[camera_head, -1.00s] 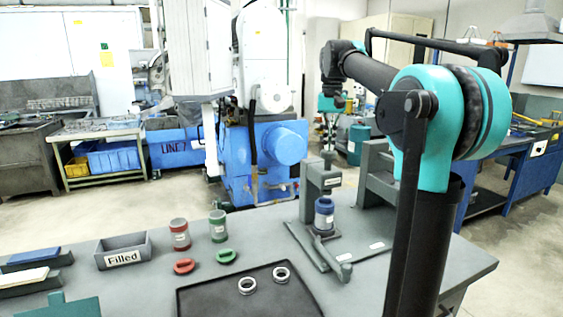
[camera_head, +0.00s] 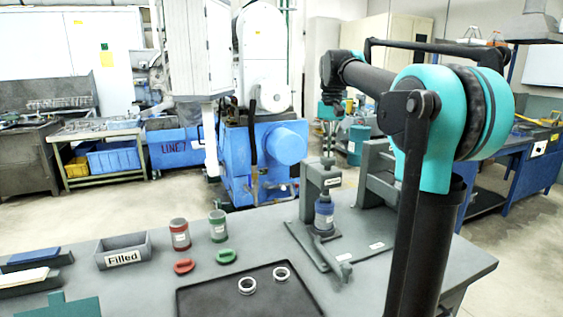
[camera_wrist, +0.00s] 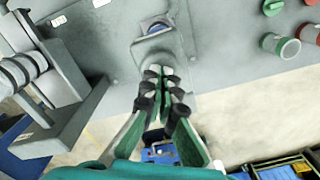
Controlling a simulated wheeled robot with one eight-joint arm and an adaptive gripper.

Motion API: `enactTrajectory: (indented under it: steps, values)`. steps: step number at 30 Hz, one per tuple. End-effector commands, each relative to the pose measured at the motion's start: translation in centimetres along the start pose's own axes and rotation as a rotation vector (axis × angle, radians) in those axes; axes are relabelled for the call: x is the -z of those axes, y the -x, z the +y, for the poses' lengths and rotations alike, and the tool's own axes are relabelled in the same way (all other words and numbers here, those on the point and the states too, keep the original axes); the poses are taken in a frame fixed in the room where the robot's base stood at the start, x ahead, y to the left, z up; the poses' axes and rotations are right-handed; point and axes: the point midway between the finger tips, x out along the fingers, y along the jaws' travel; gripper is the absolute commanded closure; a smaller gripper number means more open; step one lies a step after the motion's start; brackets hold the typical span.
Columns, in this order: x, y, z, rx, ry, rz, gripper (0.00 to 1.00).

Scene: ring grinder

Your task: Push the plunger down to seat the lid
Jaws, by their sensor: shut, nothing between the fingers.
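The press (camera_head: 310,184) stands on the table with a labelled upper arm. Its plunger (camera_head: 327,161) sticks up through that arm, and a dark lower part shows just above the blue jar (camera_head: 324,218). The jar stands upright under the press; whether its lid is flush I cannot tell. My gripper (camera_head: 328,153) is shut and empty, pointing down, its tips at or just above the plunger's top. In the wrist view, my gripper (camera_wrist: 160,72) covers the plunger top, and the blue jar (camera_wrist: 157,27) shows partly beyond the press arm.
A "Filled" bin (camera_head: 123,250) and a dark tray (camera_head: 215,300) with two pale rings are nearby.

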Motion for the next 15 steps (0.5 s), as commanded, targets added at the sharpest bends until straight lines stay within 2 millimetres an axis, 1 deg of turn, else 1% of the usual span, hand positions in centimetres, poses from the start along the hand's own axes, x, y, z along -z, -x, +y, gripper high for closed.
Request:
enactTrajectory:
  steps: [11,15]
  values:
    - [-0.02,-0.09,0.0,0.0,0.0,-0.001,1.0]
    - [-0.01,0.25,0.0,0.0,0.0,-0.001,1.0]
